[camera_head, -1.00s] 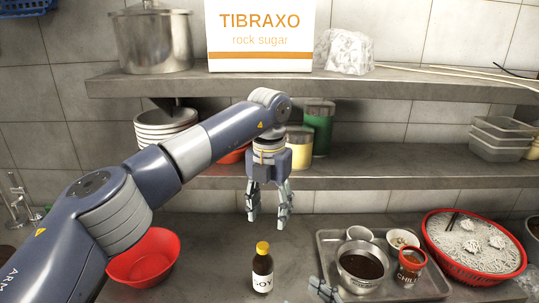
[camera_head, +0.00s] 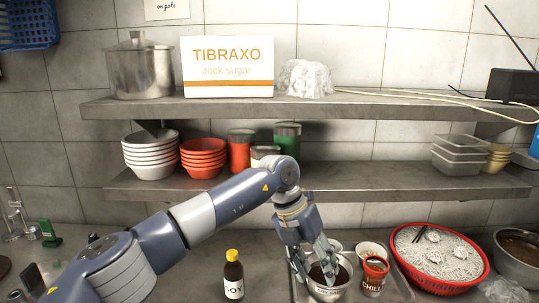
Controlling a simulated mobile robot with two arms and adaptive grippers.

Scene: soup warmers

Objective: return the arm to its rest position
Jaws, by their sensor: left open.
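My left arm (camera_head: 205,216) reaches in from the lower left across the counter, bent at the elbow. My left gripper (camera_head: 316,268) points down at the tray, its fingers apart. In the picture its fingers overlap the metal bowl of dark sauce (camera_head: 331,292); I cannot tell whether they touch it. Nothing shows held between them. My right gripper is not in view.
A soy bottle (camera_head: 233,276) stands left of the tray (camera_head: 398,292). A chili can (camera_head: 374,275) and small cups stand beside the sauce bowl. A red basket of noodles (camera_head: 438,252) is at right. The lower shelf (camera_head: 390,181) runs behind my arm, with bowls and jars.

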